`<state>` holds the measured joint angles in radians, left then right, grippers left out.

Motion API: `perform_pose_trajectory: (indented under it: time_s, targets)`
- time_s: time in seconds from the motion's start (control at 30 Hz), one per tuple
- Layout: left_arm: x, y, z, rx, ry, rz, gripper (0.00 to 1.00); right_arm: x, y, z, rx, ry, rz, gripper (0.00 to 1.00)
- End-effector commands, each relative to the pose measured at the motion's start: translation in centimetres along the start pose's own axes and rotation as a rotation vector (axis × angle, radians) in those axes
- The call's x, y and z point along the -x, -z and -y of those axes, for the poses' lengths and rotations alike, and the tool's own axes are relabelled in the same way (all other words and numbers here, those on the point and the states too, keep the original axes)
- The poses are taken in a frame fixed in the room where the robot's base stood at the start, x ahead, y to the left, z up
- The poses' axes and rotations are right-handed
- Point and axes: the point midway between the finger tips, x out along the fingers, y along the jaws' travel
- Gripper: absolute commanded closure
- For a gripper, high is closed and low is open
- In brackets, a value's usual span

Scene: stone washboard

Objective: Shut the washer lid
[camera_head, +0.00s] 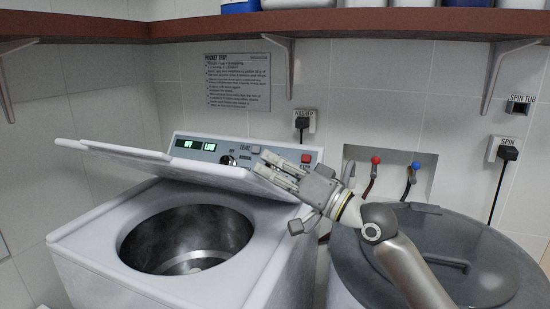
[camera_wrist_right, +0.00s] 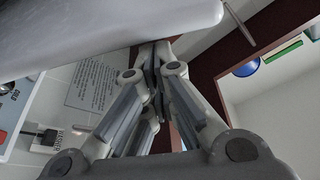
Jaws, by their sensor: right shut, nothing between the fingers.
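The white washer (camera_head: 90,262) stands at the left in the head view with its round drum opening (camera_head: 188,238) uncovered. Its white lid (camera_head: 180,172) is raised and tilted over the rear of the opening, below the control panel (camera_head: 205,147). My right gripper (camera_head: 268,164) is at the lid's right end, in front of the panel, fingers shut and empty. In the right wrist view the shut fingertips (camera_wrist_right: 158,52) are close to a pale surface, apparently the lid (camera_wrist_right: 90,25); contact is not clear. My left gripper is not in view.
A grey-lidded spin tub (camera_head: 480,255) stands at the right, under my right arm. Red and blue taps (camera_head: 375,161) sit in a wall recess. A brown shelf (camera_head: 350,22) with brackets runs above. Plugs and cords hang on the wall.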

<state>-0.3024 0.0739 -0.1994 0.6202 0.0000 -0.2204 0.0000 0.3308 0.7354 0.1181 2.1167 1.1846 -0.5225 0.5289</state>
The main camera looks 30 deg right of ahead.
Motion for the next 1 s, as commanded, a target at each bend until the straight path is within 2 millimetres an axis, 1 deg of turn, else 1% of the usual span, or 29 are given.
perform_pose_trajectory:
  time_s: [0.03,0.2,0.37,0.47,0.67,0.83,1.0]
  targets:
    - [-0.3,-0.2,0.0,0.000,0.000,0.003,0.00,0.2,-0.6,-0.1,0.000,0.001,0.001,1.00]
    - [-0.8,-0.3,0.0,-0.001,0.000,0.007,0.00,0.7,-2.0,-0.1,0.007,0.002,0.002,1.00]
    - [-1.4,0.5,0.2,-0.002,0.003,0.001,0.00,1.1,-3.1,-0.2,0.023,0.007,0.001,1.00]
    - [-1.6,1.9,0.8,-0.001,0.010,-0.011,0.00,1.4,-3.9,-0.2,0.037,0.013,0.001,1.00]
    - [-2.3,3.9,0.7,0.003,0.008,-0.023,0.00,1.9,-5.2,-0.4,0.079,0.028,0.001,1.00]
    - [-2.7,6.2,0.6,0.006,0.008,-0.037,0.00,2.3,-6.2,-0.6,0.124,0.043,0.001,1.00]
    - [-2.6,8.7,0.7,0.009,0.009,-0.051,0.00,2.6,-7.3,-0.8,0.171,0.060,0.001,1.00]
